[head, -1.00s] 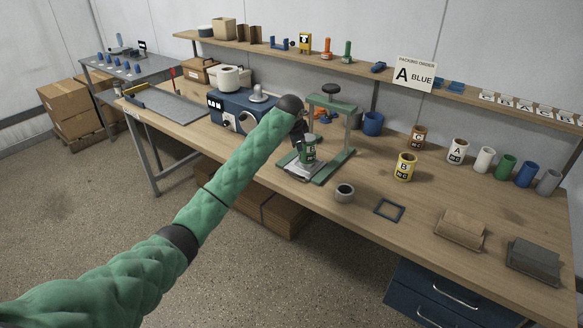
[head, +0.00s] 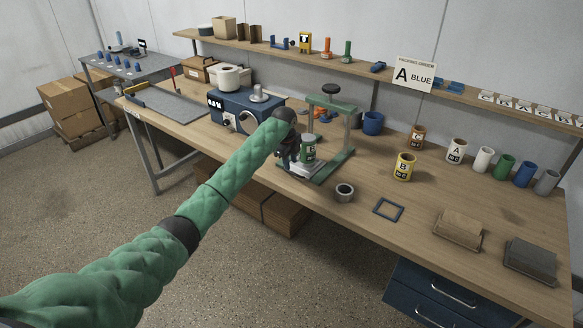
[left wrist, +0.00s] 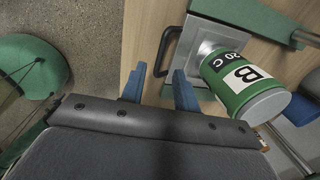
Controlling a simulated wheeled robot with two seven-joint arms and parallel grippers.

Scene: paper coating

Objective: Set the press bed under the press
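The press (head: 347,128) is a green frame with a dark knob, standing on the bench. The press bed (head: 305,172) is a grey metal plate low at the press's front left; whether it is fully beneath the press is unclear. A green can labelled B (head: 309,149) stands on it. In the left wrist view the bed (left wrist: 214,27) has a dark loop handle (left wrist: 162,52) on its near side, and the can (left wrist: 240,82) tilts in the picture. My left gripper (left wrist: 160,86) is open, its blue fingers apart just short of the handle. My right gripper is out of view.
A yellow B can (head: 404,167) and several other cans stand right. A blue machine (head: 240,108) stands behind left. Bench space between ring and yellow can is clear.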

